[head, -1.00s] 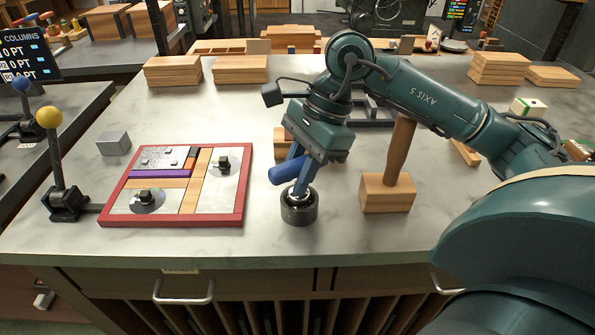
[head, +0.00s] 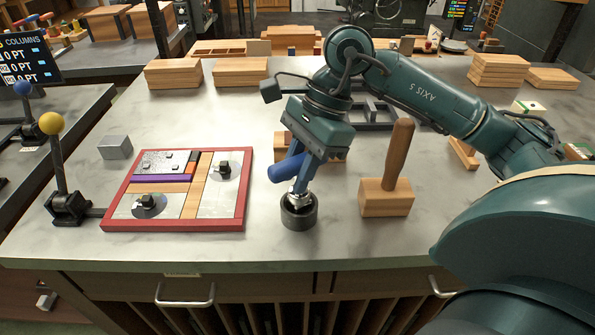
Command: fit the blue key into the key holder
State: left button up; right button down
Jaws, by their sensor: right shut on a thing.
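The blue key (head: 287,168) has a thick blue handle and a silver metal end pointing down. My right gripper (head: 301,184) is shut on it, from above and slightly behind. The key holder (head: 299,214) is a short dark round cup standing on the worktop. The silver end is at the holder's mouth; I cannot tell how deep it sits inside. The fingers hide part of the key. My left gripper is not in view.
A red-framed board (head: 173,226) with typeset pieces lies left of the holder. A wooden mallet (head: 386,199) stands close on the right. A yellow-knobbed lever (head: 60,165) and a grey block (head: 115,147) are farther left. Bare worktop lies before the holder.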

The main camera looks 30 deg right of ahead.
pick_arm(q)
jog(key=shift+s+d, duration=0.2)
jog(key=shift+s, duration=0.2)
pick_arm(e)
jog(key=shift+r, duration=0.5)
pick_arm(q)
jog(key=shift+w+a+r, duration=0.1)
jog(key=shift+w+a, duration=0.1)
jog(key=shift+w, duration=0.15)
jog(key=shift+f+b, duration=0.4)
jog(key=shift+b, duration=0.1)
pick_arm(e)
jog(key=shift+f, duration=0.1)
dwell(0.5)
